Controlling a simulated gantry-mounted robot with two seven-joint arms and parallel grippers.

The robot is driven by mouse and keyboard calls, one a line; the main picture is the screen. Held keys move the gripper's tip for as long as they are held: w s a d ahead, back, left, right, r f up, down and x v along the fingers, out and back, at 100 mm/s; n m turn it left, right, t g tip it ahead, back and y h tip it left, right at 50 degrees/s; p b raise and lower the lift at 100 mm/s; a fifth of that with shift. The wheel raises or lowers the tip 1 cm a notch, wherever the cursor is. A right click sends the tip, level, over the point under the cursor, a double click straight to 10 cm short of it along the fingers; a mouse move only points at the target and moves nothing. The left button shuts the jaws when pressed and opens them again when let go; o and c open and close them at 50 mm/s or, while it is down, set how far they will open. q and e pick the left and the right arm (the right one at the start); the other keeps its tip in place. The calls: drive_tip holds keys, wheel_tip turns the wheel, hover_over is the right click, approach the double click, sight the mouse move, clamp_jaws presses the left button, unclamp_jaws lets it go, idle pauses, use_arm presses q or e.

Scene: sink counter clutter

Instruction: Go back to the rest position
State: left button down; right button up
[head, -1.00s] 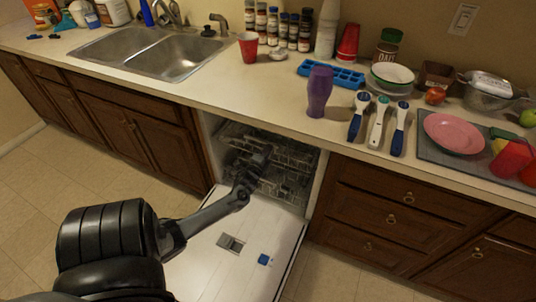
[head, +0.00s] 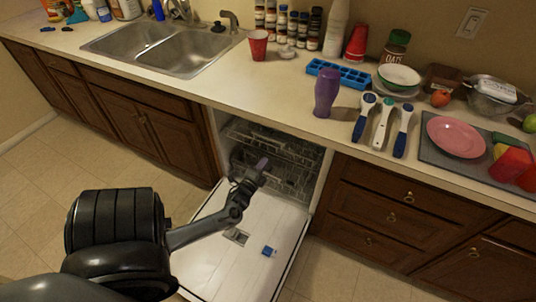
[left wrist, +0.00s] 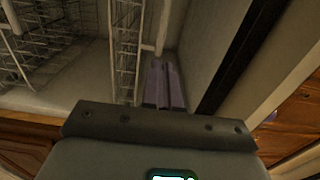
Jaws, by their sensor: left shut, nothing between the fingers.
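My left gripper (head: 262,164) is in front of the dishwasher's opening, above the lowered door. Its fingers are together and hold nothing. The closed fingers also show in the left wrist view (left wrist: 165,85), with the wire racks to their left. The open dishwasher (head: 300,228) has its door folded down and wire racks (head: 290,170) inside. My right gripper is not in the head view.
The counter above holds a purple bottle (head: 326,92), a red cup (head: 258,45), a blue ice tray (head: 338,74), several blue-handled utensils (head: 381,122) and a pink plate (head: 456,136). The sink (head: 180,53) is at the left. Floor (head: 95,170) left of the door is clear.

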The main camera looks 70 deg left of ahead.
use_arm(q)
drive_tip(key=w+d+r+n+g+h, duration=0.15)
drive_tip(key=d+h, duration=0.35)
drive_tip(key=d, duration=1.2)
drive_tip(key=w+d+r+n+h, duration=0.1)
drive_tip(key=w+d+r+h, duration=0.3)
drive_tip(key=d, duration=1.2)
drive_tip(key=s+d+r+n+g+h, duration=0.4)
drive_tip(key=s+d+g, duration=0.5)
drive_tip(key=s, duration=0.4)
wheel_tip(320, 180, up, 32)
drive_tip(key=t+p, duration=0.1)
drive_tip(key=p, duration=3.2)
drive_tip(key=shift+d+r+n, duration=0.2)
drive_tip(key=shift+d+n, duration=0.1)
drive_tip(key=shift+n, duration=0.05)
drive_tip(key=shift+w, duration=0.1)
